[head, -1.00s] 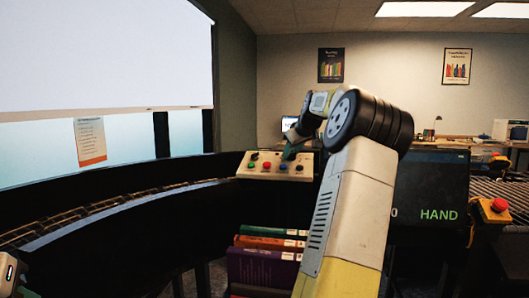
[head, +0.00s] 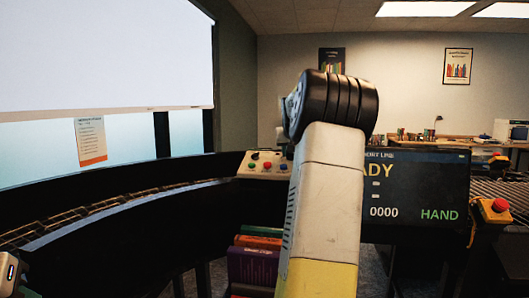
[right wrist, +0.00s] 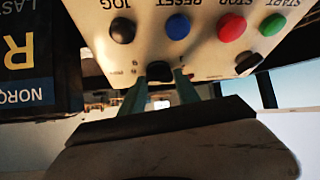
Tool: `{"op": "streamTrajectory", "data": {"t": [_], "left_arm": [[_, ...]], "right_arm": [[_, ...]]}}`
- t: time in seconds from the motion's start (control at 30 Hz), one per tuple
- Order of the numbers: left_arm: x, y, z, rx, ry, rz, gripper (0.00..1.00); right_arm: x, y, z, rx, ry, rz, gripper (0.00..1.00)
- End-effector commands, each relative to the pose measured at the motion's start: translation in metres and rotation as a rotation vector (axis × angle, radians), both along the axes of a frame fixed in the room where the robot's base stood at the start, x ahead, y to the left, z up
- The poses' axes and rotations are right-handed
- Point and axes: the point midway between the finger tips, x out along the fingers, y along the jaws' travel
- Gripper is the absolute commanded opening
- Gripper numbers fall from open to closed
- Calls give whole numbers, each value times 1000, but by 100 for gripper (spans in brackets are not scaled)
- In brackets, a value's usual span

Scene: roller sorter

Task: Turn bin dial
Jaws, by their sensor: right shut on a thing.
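The control panel (head: 262,170) is a light box with coloured buttons, partly hidden behind my right arm in the head view. In the right wrist view the panel (right wrist: 205,55) appears upside down, with JOG, RESET, STOP and START buttons. A small black dial (right wrist: 160,68) with small marks around it sits near the panel's edge. My right gripper (right wrist: 160,82) has its two greenish fingers on either side of this dial and is shut on it. In the head view the arm hides the right gripper and the dial. My left gripper is not clearly seen.
A second black knob (right wrist: 246,63) sits beside the dial on the panel. A dark display (head: 415,190) reads "0000" and "HAND". A red emergency button (head: 500,205) is at the right. Stacked books (head: 252,262) stand below the panel. A curved roller track (head: 95,213) runs at the left.

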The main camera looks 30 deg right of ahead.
Motion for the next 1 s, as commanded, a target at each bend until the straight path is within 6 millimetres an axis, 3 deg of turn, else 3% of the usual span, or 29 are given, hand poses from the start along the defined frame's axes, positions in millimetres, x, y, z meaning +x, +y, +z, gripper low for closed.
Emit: {"op": "streamTrajectory", "data": {"t": [0.4, 0.9, 0.93, 1.0], "left_arm": [[0, 0, 0, 0, 0, 0, 33], [0, 0, 0, 0, 0, 0, 33], [0, 0, 0, 0, 0, 0, 33], [0, 0, 0, 0, 0, 0, 33]], "right_arm": [[1, 2, 0, 48, -38, -168, 0], [1, 1, -1, 55, -43, -190, 0], [1, 1, -1, 55, -43, -190, 40], [1, 1, -1, 55, -43, -190, 54]]}}
